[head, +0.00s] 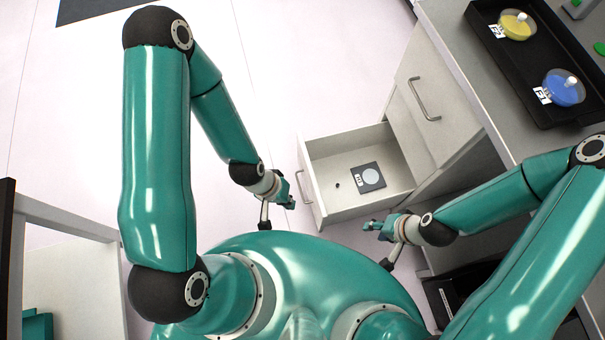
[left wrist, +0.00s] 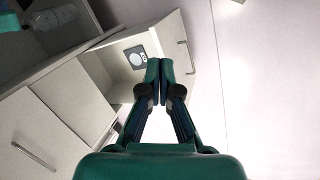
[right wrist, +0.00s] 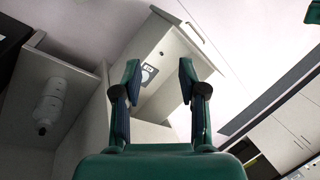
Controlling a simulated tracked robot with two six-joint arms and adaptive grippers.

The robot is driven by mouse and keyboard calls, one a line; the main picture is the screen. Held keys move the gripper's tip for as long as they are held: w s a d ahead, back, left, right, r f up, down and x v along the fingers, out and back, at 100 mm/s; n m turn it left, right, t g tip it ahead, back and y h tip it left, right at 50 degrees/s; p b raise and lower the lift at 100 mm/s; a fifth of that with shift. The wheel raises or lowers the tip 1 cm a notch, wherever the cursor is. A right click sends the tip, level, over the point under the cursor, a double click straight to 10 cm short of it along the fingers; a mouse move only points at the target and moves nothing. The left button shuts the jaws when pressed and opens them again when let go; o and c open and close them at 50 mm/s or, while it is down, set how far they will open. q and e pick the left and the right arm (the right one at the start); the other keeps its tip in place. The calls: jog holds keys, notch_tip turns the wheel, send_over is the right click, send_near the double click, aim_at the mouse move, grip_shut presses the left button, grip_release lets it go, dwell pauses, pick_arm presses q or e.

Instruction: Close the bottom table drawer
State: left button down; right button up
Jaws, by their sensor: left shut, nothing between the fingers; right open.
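The bottom table drawer (head: 331,211) is pulled out from the white cabinet, with a grey card and a small dark dot on its floor. The drawer handle (head: 305,187) is on its front face, at its left. My left gripper (head: 291,204) is shut and empty beside the drawer front, near the handle; in the left wrist view its fingers (left wrist: 153,64) overlap the drawer's edge. My right gripper (head: 368,226) is open and empty near the drawer's near side wall. The open drawer also shows between its fingers in the right wrist view (right wrist: 190,50). I cannot tell whether either gripper touches it.
An upper drawer front (head: 440,90) with a handle (head: 425,100) is above the open drawer. A black tray (head: 545,75) on the tabletop holds a yellow and a blue dish. The floor (head: 265,90) beyond the drawer front is clear.

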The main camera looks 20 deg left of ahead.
jog(key=o, duration=0.3)
jog(key=shift+f, duration=0.1)
jog(key=shift+o, duration=1.1)
notch_tip(320, 180, down, 8)
jog(key=b, duration=0.8)
pick_arm(q)
jog(key=w+a+f+n+g+h+b, duration=0.1)
jog(key=a+f+n+b, duration=0.35)
jog(key=f+n, duration=0.2)
jog(key=a+f+n+b, duration=0.3)
jog(key=f+n+b, duration=0.25)
jog(key=f, duration=0.25)
jog(key=w+a+f+n+t+h+b, duration=0.35)
jog(key=w+n+t+b, duration=0.25)
jog(key=w+n+b, duration=0.6)
jog(key=w+d+f+m+b, duration=0.1)
jog(key=w+d+f+b, duration=0.3)
jog(key=d, duration=0.5)
jog(key=shift+w+f+b, duration=0.35)
jog(key=shift+f+b, duration=0.55)
jog(key=shift+f, duration=0.45)
pick_arm(e)
notch_tip(320, 180, down, 28)
jog(key=shift+r, duration=0.25)
